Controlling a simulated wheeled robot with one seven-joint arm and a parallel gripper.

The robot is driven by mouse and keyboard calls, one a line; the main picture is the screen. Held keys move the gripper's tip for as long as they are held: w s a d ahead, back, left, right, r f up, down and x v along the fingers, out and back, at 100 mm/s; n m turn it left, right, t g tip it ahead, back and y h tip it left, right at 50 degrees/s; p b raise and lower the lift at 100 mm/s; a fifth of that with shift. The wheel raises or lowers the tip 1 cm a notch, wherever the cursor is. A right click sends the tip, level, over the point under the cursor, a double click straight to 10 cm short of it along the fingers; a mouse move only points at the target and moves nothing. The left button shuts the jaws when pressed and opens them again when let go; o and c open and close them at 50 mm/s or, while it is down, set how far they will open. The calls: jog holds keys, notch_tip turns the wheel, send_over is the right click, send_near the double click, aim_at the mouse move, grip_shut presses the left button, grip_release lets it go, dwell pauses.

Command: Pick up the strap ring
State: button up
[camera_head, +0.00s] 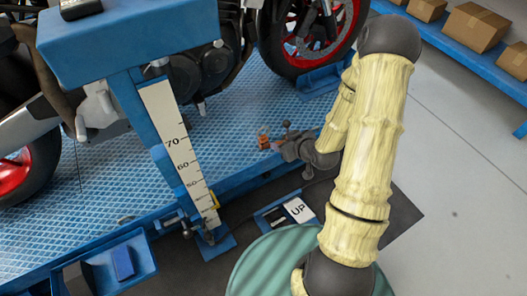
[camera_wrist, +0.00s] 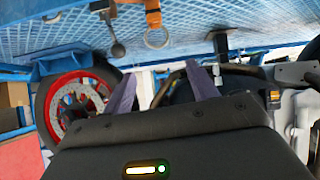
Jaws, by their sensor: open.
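The strap ring is a thin metal ring; in the wrist view it (camera_wrist: 157,47) hangs at the end of an orange strap piece (camera_wrist: 153,14) near the top edge. In the head view the orange strap piece (camera_head: 263,140) shows at the edge of the blue lift platform, and the ring is too small to make out. My gripper (camera_wrist: 163,76) is open, with two purple-grey fingers and nothing between them. The ring lies beyond the fingertips, in line with the gap. In the head view my gripper (camera_head: 282,149) is just right of the strap piece.
A metal knob on a stem (camera_wrist: 117,49) stands beside the ring in the wrist view. The motorcycle's red-rimmed wheel (camera_head: 306,35) and the blue column with a scale (camera_head: 180,150) flank the spot. An UP pedal (camera_head: 298,210) sits below.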

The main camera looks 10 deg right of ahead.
aim_at(266, 141)
notch_tip(266, 141, down, 11)
jog(key=t+y+b, duration=0.1)
jog(key=t+b, duration=0.2)
jog(key=b, duration=0.5)
jog(key=shift+w+d+m, duration=0.3)
jog(key=shift+w+m, duration=0.05)
jog(key=shift+m, duration=0.05)
jog(key=b+x, duration=0.5)
jog(key=x, duration=0.6)
jog(key=shift+w+a, duration=0.1)
jog(key=shift+w, duration=0.05)
jog(key=shift+w+a, duration=0.1)
jog(key=shift+w, duration=0.3)
